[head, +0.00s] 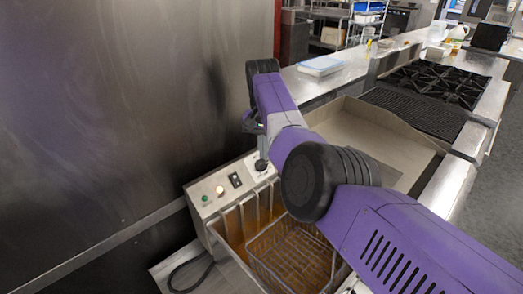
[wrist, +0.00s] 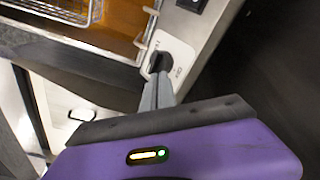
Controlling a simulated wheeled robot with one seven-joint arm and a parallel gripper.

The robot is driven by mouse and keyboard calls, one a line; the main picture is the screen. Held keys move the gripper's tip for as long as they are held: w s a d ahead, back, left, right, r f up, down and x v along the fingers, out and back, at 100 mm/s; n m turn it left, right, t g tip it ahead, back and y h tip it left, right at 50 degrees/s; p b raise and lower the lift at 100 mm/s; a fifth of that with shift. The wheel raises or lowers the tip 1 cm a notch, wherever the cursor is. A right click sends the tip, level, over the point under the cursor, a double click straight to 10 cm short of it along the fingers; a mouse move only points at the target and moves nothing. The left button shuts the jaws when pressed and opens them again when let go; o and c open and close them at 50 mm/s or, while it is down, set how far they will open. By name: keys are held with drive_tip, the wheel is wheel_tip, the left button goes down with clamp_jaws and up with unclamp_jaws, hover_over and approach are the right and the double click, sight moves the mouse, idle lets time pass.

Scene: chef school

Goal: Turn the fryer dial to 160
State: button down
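The fryer (head: 212,196) has a steel control panel at its back edge. In the wrist view, the black dial knob (wrist: 158,62) sits on a pale plate with small markings (wrist: 179,56) that are too blurred to read. My gripper (wrist: 157,82) reaches the dial with its two grey fingers close together, and the knob is between their tips. In the head view, my gripper (head: 262,148) points down at the right end of the panel, over the dial's base (head: 261,165). The pointer's setting cannot be read.
A black switch (head: 235,180), a lit lamp (head: 220,190) and a green lamp (head: 205,198) are on the panel. A wire basket (head: 290,262) sits in the fryer's oil. A dark steel wall (head: 120,110) stands close on the left. A stove (head: 432,84) is at the right.

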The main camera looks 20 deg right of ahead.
drive_tip(key=shift+s+d+f, duration=0.1)
drive_tip(key=shift+d+f, duration=0.2)
drive_tip(key=shift+d, duration=0.05)
idle(0.6)
